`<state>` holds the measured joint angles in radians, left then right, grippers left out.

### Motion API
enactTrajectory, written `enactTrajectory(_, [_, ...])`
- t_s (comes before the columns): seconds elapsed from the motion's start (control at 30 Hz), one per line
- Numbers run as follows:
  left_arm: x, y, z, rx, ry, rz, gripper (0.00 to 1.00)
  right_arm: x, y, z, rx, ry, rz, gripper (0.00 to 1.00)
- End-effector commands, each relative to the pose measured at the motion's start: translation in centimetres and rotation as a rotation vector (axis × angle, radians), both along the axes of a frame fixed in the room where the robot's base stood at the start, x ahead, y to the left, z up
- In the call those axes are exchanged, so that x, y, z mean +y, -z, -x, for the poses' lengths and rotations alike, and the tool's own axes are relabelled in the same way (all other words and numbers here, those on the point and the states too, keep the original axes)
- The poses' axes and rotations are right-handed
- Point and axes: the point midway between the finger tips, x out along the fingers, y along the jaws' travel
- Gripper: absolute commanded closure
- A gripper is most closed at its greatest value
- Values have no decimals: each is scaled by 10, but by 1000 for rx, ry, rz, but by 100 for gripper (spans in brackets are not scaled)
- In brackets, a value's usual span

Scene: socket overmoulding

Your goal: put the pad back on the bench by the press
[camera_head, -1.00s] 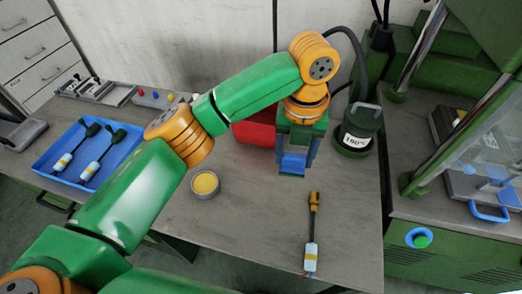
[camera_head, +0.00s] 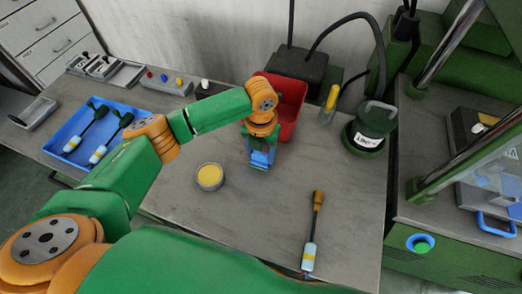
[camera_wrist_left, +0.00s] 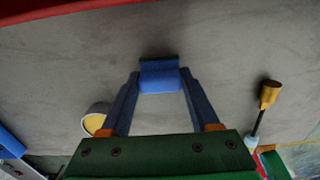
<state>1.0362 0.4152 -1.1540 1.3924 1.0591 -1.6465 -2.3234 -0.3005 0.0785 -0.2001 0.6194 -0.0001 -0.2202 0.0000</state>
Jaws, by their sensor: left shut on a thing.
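My left gripper (camera_head: 260,163) is shut on a small blue pad (camera_wrist_left: 158,77) with a dark edge. The pad lies between the two blue fingertips in the left wrist view, where the gripper (camera_wrist_left: 158,80) points at bare grey bench. In the head view the pad is hard to tell from the blue fingers. It is low over the bench (camera_head: 255,215), in front of the red bin; I cannot tell whether it touches the bench. The press (camera_head: 468,150) stands at the right, well apart from the pad. My right gripper is not in view.
A round tin with yellow contents (camera_head: 210,176) stands left of the gripper. A corded part with a brass end (camera_head: 318,198) lies at the front right. The red bin (camera_head: 291,105) and a dark green pot (camera_head: 366,130) stand behind. A blue tray (camera_head: 72,133) is far left.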

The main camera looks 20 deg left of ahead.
Motion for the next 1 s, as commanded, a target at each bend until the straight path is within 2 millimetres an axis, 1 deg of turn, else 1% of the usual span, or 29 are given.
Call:
enactTrajectory(0.33, [0, 6, 0, -1, 0, 0, 82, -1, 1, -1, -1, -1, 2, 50])
enactTrajectory(0.37, [-1, 6, 0, -1, 0, 0, 33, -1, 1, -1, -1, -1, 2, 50])
enactTrajectory(0.4, [-1, 5, 0, -1, 0, 0, 22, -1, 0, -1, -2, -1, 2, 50])
enactTrajectory(0.43, [-1, 5, 0, -1, 0, 0, 14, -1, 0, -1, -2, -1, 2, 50])
enactTrajectory(0.47, [-1, 5, 0, -1, 0, 0, 8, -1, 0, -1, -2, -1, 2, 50])
enactTrajectory(0.7, [-1, 5, 0, -1, 0, 0, 8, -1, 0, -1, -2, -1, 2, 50])
enactTrajectory(0.8, [-1, -1, -1, -2, -1, 1, 8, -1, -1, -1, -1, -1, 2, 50])
enactTrajectory(0.87, [-1, -11, -1, -5, 0, 1, 8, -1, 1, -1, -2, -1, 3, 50])
enactTrajectory(0.97, [-1, -39, -2, -8, 0, 2, 8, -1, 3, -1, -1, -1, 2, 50])
enactTrajectory(1.0, [-1, -51, -2, -8, 1, 2, 8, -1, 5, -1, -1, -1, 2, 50])
